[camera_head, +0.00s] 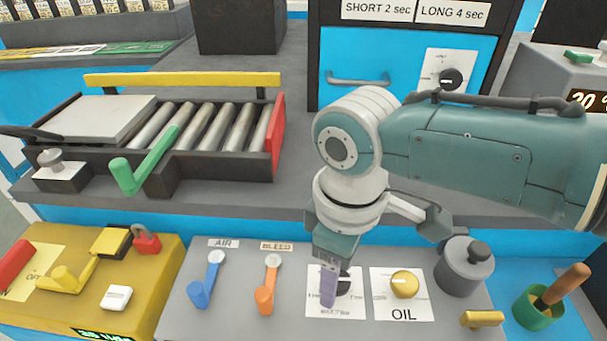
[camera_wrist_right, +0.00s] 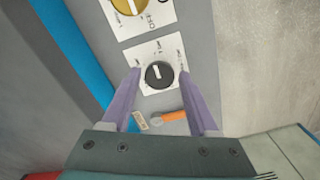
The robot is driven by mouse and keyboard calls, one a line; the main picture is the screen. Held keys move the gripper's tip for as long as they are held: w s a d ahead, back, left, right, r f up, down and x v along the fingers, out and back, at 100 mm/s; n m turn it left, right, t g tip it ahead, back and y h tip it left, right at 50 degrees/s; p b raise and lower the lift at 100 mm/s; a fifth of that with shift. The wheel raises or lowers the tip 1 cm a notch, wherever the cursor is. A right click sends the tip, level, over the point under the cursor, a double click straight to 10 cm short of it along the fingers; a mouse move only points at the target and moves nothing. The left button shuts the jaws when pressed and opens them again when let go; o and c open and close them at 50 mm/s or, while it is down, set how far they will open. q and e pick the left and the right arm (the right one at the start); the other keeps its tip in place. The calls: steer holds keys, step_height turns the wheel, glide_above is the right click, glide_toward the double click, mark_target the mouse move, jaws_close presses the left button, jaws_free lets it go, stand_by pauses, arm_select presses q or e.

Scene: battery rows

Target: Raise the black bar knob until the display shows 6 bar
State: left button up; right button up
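A black knob (camera_head: 344,286) with a white pointer line sits on a white label plate on the grey front panel, between the orange lever and the gold knob. My right gripper (camera_head: 329,290) hangs over it, and its purple finger hides part of the knob and plate. In the right wrist view the black knob (camera_wrist_right: 159,74) lies between the two spread purple fingers (camera_wrist_right: 159,80); whether they touch it I cannot tell. The plate's small print is too blurred to read. A green-lit display (camera_head: 103,335) on the yellow box is cut off by the lower edge. My left gripper is out of view.
The gold OIL knob (camera_head: 405,284) is close on the right, and the orange BLEED lever (camera_head: 267,290) and blue AIR lever (camera_head: 206,284) on the left. A grey lidded cylinder (camera_head: 464,268) stands farther right. Another black knob (camera_head: 451,79) is on the blue cabinet behind my arm.

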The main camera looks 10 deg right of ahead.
steer(key=shift+o, duration=1.1)
step_height(320, 180, up, 10)
steer(key=p, duration=0.3)
steer(key=shift+p, duration=0.3)
